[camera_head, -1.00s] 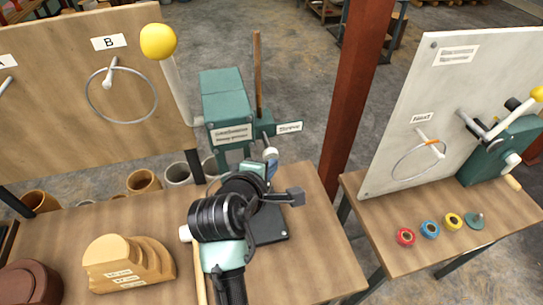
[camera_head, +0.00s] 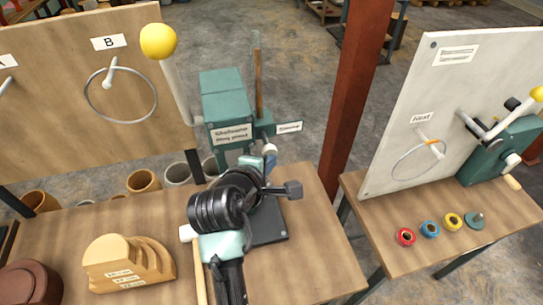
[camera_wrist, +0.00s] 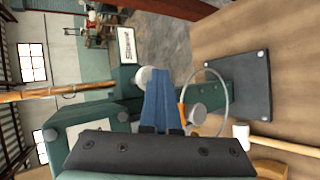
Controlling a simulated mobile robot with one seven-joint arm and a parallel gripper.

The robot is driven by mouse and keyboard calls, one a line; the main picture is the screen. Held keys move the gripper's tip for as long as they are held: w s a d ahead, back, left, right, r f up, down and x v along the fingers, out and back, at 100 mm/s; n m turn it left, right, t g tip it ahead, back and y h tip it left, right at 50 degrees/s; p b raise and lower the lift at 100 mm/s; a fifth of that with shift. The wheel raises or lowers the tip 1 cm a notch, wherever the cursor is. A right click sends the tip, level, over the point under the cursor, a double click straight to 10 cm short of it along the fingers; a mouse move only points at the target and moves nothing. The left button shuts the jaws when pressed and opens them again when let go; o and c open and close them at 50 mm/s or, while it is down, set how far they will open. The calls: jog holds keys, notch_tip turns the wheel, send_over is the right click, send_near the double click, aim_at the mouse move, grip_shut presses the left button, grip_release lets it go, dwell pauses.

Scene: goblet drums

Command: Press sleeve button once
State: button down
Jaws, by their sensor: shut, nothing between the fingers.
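The sleeve label (camera_head: 289,127) is on a small green bracket beside the green press (camera_head: 228,108); it also shows in the wrist view (camera_wrist: 127,46). A round white button (camera_head: 270,149) sits just below the label. In the wrist view, a white round cap (camera_wrist: 148,77) shows right beside my fingertips, partly behind them. My gripper (camera_head: 268,162) is shut and empty, its blue fingers (camera_wrist: 159,100) together at that cap. I cannot tell whether they touch it or whether it is pushed in.
A thin upright rod (camera_head: 258,75) rises behind the bracket. A yellow-knobbed lever (camera_head: 158,41) stands left of the press. A white-headed mallet (camera_head: 188,233) and a wooden stepped block (camera_head: 128,262) lie on the table. A wire ring (camera_wrist: 222,100) is close right of my fingers.

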jog(key=shift+w+a, duration=0.1)
jog(key=shift+w, duration=0.05)
jog(key=shift+r, duration=0.1)
dwell(0.4)
jog(key=shift+s+d+p, duration=0.2)
jog(key=shift+s+p, duration=0.15)
jog(key=shift+s, duration=0.3)
jog(key=shift+s+d+p, duration=0.15)
jog(key=shift+s+p, duration=0.2)
jog(key=shift+s, duration=0.25)
jog(key=shift+s+d+p, duration=0.2)
jog(key=shift+s+p, duration=0.2)
jog(key=shift+s, duration=0.4)
jog(key=shift+s+d+p, duration=0.25)
jog(key=shift+s+p, duration=0.15)
jog(key=shift+s, duration=0.4)
jog(key=shift+s+d+p, duration=0.2)
jog(key=shift+s+p, duration=0.2)
jog(key=shift+s, duration=0.4)
